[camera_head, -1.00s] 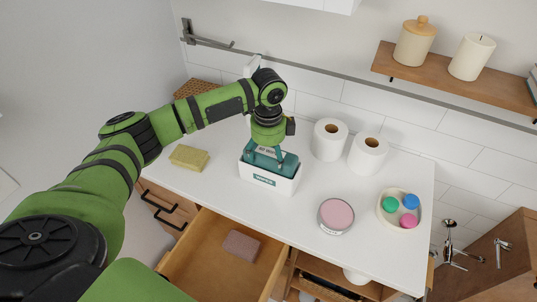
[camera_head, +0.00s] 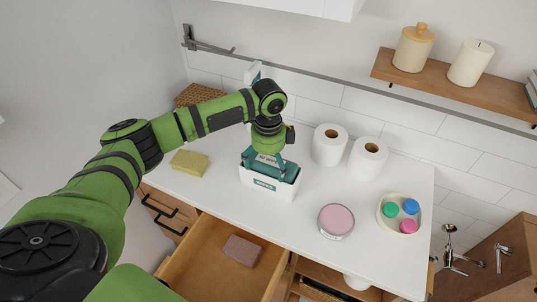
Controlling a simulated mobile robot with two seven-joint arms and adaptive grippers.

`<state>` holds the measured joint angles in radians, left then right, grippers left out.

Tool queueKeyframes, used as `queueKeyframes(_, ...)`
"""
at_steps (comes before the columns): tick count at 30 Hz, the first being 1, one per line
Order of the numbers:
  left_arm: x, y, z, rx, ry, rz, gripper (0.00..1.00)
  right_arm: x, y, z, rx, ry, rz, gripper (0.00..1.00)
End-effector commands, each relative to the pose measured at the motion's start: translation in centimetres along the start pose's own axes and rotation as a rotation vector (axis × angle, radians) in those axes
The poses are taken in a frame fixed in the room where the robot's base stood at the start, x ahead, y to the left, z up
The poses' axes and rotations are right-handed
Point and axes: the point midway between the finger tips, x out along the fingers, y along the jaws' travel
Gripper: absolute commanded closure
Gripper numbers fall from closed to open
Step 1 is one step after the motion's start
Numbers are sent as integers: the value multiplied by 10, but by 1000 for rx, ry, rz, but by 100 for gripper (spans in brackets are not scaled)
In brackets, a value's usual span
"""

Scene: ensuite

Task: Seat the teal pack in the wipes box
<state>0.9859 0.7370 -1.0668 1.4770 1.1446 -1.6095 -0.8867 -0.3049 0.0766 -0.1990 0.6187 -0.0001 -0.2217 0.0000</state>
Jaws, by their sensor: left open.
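The white wipes box (camera_head: 262,185) stands upright on the white counter, left of two paper rolls. The teal pack (camera_head: 289,172) is in the top of the box, with its upper part showing at the rim. My left gripper (camera_head: 266,164) is directly above the box, pointing down. My right gripper is out of view.
A yellow sponge (camera_head: 189,163) lies left of the box. Toilet rolls (camera_head: 329,145) stand close on the right. A round pink-topped tin (camera_head: 336,220) and a tray (camera_head: 388,224) with coloured items are further right. An open drawer (camera_head: 205,262) juts out in front.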

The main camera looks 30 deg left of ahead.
Motion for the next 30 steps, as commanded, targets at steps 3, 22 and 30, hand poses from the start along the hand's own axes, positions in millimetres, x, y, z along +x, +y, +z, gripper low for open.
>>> queueKeyframes(3,-13,-1,0,0,1,-5,2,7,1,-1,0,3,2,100)
queueKeyframes(22,-118,-1,0,-1,1,-1,2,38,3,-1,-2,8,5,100)
queueKeyframes(30,-121,0,0,-1,0,0,2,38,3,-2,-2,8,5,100)
